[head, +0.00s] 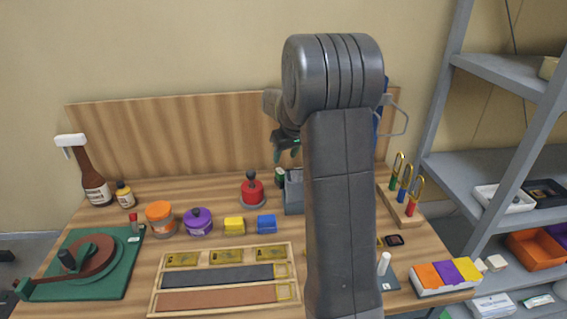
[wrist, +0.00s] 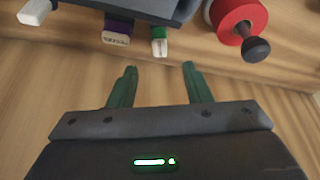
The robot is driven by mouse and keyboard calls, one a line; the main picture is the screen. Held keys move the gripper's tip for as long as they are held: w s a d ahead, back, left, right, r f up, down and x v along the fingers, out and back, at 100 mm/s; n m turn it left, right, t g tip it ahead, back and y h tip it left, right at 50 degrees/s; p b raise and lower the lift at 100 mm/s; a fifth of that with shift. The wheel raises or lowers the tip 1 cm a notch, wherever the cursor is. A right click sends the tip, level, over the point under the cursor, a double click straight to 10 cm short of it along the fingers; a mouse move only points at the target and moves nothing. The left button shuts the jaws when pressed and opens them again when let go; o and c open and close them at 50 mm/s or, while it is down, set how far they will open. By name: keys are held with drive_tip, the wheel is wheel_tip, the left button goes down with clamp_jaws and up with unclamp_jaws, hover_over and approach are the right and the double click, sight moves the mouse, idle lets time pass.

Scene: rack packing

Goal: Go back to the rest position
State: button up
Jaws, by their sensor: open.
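My gripper shows in the wrist view (wrist: 155,85) with two green fingers spread apart and nothing between them. In the head view my gripper (head: 287,152) is partly hidden behind my own arm, above the back of the wooden table (head: 140,255). In the wrist view a grey holder (wrist: 150,8) with a white, a purple and a green-and-white item lies beyond the fingertips, apart from them. A red round piece with a dark knob (wrist: 238,20) is at the upper right of that view; it also stands on the table in the head view (head: 252,190).
A brown bottle (head: 93,180), orange jar (head: 160,217), purple jar (head: 198,222), yellow block (head: 234,226) and blue block (head: 266,224) stand on the table. A green turntable base (head: 115,285) is at left, a wooden tray (head: 155,293) in front. Grey shelves (head: 455,175) stand at right.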

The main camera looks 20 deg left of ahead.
sight(279, 169)
drive_tip(key=shift+r, duration=0.15)
drive_tip(key=p+x, duration=0.1)
drive_tip(key=x, duration=1.1)
drive_tip(key=shift+d+p, duration=0.1)
drive_tip(key=shift+p, duration=0.3)
drive_tip(key=shift+r+b, duration=0.35)
drive_tip(key=shift+r, duration=1.05)
drive_tip(key=shift+s, duration=0.1)
